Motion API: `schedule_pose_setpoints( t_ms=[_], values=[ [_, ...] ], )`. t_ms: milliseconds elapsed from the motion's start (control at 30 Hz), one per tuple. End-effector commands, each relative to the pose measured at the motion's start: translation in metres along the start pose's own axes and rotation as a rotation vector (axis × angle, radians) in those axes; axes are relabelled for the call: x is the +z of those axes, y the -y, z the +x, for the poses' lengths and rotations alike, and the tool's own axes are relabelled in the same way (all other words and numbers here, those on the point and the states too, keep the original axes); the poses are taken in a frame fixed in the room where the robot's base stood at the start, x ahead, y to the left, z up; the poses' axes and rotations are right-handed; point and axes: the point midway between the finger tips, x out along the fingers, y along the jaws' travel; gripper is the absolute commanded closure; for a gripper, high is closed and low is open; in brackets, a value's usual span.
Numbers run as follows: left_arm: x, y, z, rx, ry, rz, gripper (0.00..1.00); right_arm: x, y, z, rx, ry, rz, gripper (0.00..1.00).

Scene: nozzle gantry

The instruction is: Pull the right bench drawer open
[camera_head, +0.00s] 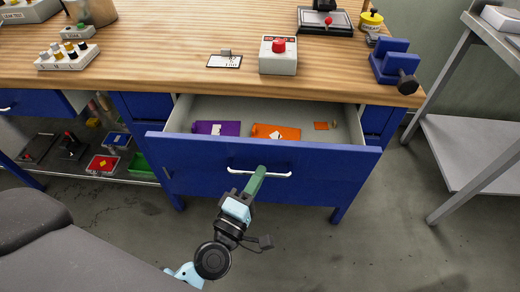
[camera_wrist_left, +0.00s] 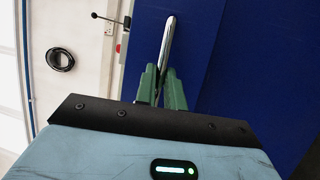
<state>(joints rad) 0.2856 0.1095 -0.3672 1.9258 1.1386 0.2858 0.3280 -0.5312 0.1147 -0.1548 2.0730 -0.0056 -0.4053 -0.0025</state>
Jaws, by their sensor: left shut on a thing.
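The right bench drawer (camera_head: 320,170) is blue and stands pulled out from under the wooden bench top. Its white bar handle (camera_head: 280,175) runs across the front. My left gripper (camera_head: 259,172) reaches the handle from below with its green fingers around the bar. In the left wrist view the green fingers (camera_wrist_left: 161,85) are closed on the shiny handle (camera_wrist_left: 168,40) in front of the blue drawer front (camera_wrist_left: 240,70). Inside the drawer lie a purple item (camera_head: 230,128), an orange item (camera_head: 285,132) and a small orange piece (camera_head: 321,126). My right gripper is not in view.
A grey side table (camera_head: 465,150) stands at right.

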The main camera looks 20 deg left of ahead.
Motion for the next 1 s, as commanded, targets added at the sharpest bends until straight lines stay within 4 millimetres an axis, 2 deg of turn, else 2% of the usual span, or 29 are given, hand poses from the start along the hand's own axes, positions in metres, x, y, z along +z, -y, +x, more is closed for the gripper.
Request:
schedule_pose_setpoints(
  t_ms=[33, 200, 400, 600, 1000],
  values=[
    [0.005, -0.003, -0.013, -0.002, 0.0, -0.001, 1.0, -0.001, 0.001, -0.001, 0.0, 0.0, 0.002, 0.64],
    [0.019, -0.009, -0.048, -0.002, 0.001, -0.001, 1.0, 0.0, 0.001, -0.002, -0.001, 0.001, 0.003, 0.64],
    [0.031, -0.015, -0.075, 0.0, 0.0, -0.001, 1.0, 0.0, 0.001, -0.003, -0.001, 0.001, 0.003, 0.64],
    [0.037, -0.018, -0.089, 0.0, -0.001, 0.0, 1.0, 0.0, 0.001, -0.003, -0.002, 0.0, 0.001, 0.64],
    [0.038, -0.019, -0.092, 0.002, -0.001, 0.002, 1.0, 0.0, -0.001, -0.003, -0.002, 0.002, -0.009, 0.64]
  ],
)
